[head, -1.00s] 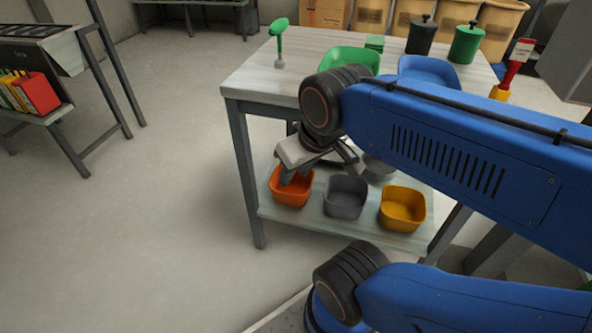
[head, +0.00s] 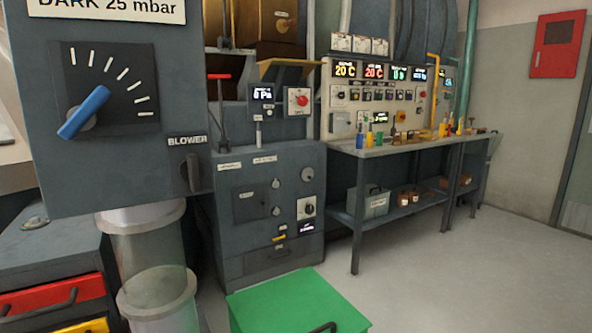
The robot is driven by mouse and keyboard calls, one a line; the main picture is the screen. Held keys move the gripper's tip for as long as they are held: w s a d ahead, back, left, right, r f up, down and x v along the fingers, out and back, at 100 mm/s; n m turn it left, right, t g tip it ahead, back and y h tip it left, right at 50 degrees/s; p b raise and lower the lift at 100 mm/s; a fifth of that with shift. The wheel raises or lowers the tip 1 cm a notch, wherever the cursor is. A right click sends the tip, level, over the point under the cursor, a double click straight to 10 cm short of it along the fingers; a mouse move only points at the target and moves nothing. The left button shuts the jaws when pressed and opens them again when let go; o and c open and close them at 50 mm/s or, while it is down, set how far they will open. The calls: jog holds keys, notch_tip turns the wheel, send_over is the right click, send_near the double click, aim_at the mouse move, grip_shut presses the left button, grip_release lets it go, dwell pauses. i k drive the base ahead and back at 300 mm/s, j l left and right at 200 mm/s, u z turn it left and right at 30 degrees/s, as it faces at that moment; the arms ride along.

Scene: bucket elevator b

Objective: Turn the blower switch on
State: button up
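A large blue dial knob (head: 84,112) with white scale marks is on the same box, below a sign reading DARK 25 mbar. My gripper is not in view.
A clear column (head: 158,270) stands below the box. A green lidded box (head: 297,301) is at the front middle. Behind are a grey cabinet (head: 270,215) and a bench (head: 400,150) with displays and tools. Floor at the right is clear.

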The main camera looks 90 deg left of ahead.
aim_at(191, 169)
jog(key=u, duration=3.25)
jog(key=k+j+z, duration=0.2)
jog(key=z, duration=0.3)
jog(key=k+j+z, duration=0.25)
jog(key=z, duration=0.25)
jog(key=k+u, duration=0.15)
jog(key=k, duration=0.15)
jog(key=j, duration=0.05)
